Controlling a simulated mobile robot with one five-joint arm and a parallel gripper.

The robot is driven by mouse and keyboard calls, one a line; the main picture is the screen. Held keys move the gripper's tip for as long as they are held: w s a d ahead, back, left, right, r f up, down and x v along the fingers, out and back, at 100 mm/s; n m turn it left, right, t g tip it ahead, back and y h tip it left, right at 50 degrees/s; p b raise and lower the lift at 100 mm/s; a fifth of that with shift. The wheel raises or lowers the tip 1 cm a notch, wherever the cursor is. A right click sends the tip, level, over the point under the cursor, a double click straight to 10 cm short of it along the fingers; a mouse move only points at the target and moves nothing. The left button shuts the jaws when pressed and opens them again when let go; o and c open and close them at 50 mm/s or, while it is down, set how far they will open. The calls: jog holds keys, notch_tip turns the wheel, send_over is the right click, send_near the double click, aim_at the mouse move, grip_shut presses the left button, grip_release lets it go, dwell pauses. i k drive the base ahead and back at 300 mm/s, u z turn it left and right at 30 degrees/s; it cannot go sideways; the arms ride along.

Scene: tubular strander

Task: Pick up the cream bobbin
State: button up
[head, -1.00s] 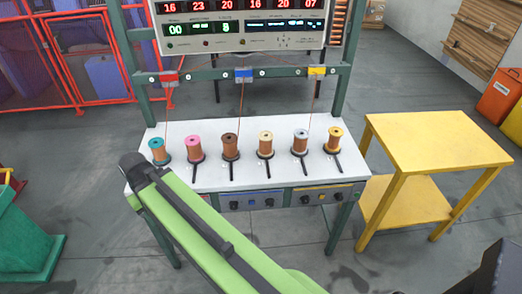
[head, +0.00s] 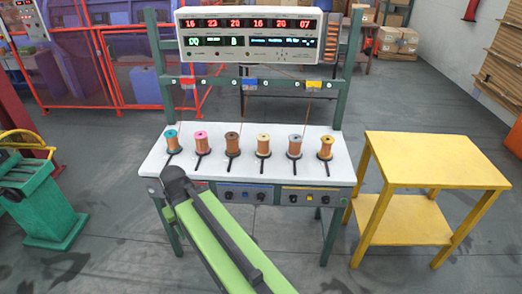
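The cream bobbin (head: 264,146) stands upright on the white table of the strander, fourth from the left in a row of several bobbins. It has a cream top and copper-coloured winding. A dark slot or rod runs toward the front edge below it. My green and black arm (head: 215,235) rises from the bottom and ends in a dark joint at the table's front left edge, apart from the bobbin. No gripper fingers show.
Teal, pink, brown, grey and yellow bobbins stand beside it on the white table (head: 330,172). Green posts and a crossbar with coloured guides rise behind. A yellow side table (head: 430,160) stands right, empty. Grey floor is open between.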

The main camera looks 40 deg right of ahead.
aim_at(263, 138)
jog(key=z, duration=0.15)
jog(key=i, duration=0.9)
jog(key=u, duration=0.1)
